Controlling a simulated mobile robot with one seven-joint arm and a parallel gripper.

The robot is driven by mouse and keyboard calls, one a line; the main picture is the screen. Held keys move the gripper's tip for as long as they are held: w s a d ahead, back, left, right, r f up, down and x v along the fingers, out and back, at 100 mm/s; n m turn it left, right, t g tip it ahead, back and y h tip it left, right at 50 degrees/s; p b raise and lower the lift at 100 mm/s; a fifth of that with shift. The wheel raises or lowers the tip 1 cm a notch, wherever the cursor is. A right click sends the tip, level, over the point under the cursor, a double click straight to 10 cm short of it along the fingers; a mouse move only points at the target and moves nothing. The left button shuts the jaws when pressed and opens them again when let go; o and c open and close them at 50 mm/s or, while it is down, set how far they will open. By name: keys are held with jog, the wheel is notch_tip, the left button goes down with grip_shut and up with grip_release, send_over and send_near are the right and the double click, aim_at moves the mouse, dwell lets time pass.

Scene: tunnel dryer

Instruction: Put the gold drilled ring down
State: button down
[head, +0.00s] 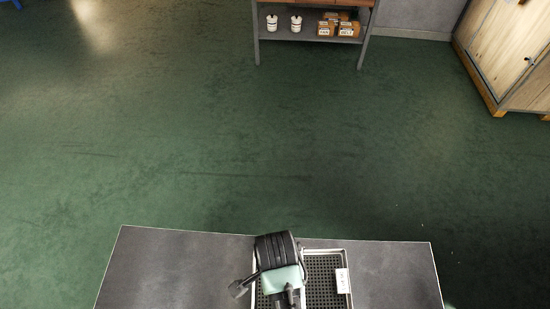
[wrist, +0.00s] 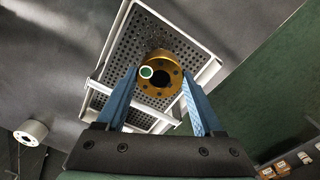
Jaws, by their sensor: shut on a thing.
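The gold drilled ring (wrist: 155,50) shows in the wrist view between the two blue fingers of my gripper (wrist: 158,73). My gripper is shut on it, one finger at each side. The ring has a dark central hole, small holes around its face and a round green-and-white mark at its left. Behind it is a perforated tray (wrist: 119,52) with a pale rim; I cannot tell whether the ring touches the tray. In the head view my arm covers the left part of the tray (head: 322,273), and the ring is hidden.
The tray lies on a grey table (head: 180,265) with clear room on both sides. A pale, silvery ring (wrist: 30,130) shows at the wrist view's left. A shelf (head: 300,36) and wooden cabinet (head: 510,50) stand beyond green floor.

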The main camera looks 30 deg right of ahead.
jog(key=shift+f, duration=2.05)
jog(key=shift+f, duration=0.15)
grip_release()
